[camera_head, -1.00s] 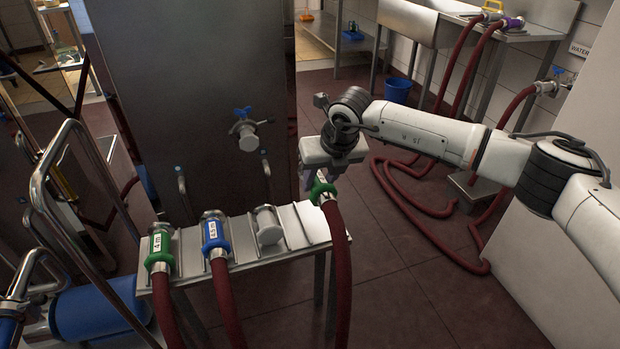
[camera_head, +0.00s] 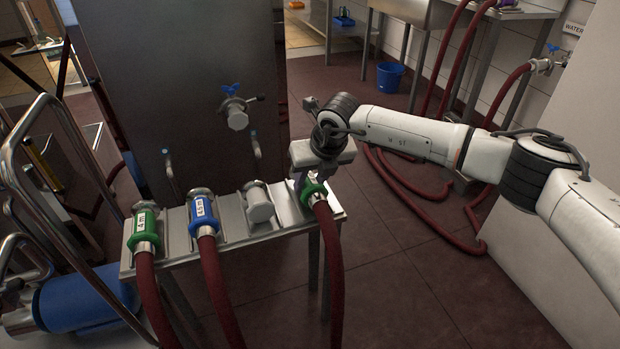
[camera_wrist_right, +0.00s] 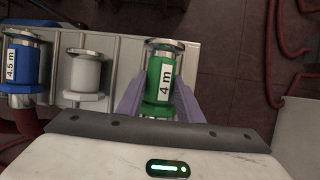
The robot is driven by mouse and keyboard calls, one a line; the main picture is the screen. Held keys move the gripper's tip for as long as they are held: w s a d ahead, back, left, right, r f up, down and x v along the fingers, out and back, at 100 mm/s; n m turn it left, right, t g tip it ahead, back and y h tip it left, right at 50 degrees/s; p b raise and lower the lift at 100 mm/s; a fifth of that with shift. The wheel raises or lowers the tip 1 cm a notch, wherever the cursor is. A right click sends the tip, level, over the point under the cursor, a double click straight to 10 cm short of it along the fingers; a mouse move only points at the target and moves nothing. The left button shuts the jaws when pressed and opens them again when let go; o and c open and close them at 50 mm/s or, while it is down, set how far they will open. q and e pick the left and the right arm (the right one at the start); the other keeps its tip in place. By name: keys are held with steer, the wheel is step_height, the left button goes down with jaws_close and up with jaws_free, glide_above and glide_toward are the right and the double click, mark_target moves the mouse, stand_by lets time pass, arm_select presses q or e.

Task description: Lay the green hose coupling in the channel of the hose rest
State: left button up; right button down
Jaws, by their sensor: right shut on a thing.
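My right gripper (camera_head: 308,182) is shut on a green hose coupling (camera_head: 314,192) with a dark red hose. In the right wrist view the fingers (camera_wrist_right: 158,92) clasp both sides of this coupling (camera_wrist_right: 153,76), whose label reads "4 m". The steel hose rest (camera_head: 240,241) is a ridged bench top. The held coupling is at its right end, over the rightmost channel, lying roughly along it. I cannot tell whether it touches the channel floor. My left gripper is not in view.
A steel panel (camera_head: 180,80) with a blue-handled valve (camera_head: 235,110) stands behind.

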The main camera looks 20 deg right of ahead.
steer(key=shift+w+f, duration=0.1)
steer(key=shift+f, duration=0.05)
steer(key=shift+f, duration=0.2)
stand_by(0.5)
steer(key=c, duration=1.2)
jaws_free()
steer(key=shift+o, duration=0.2)
steer(key=shift+f, duration=0.1)
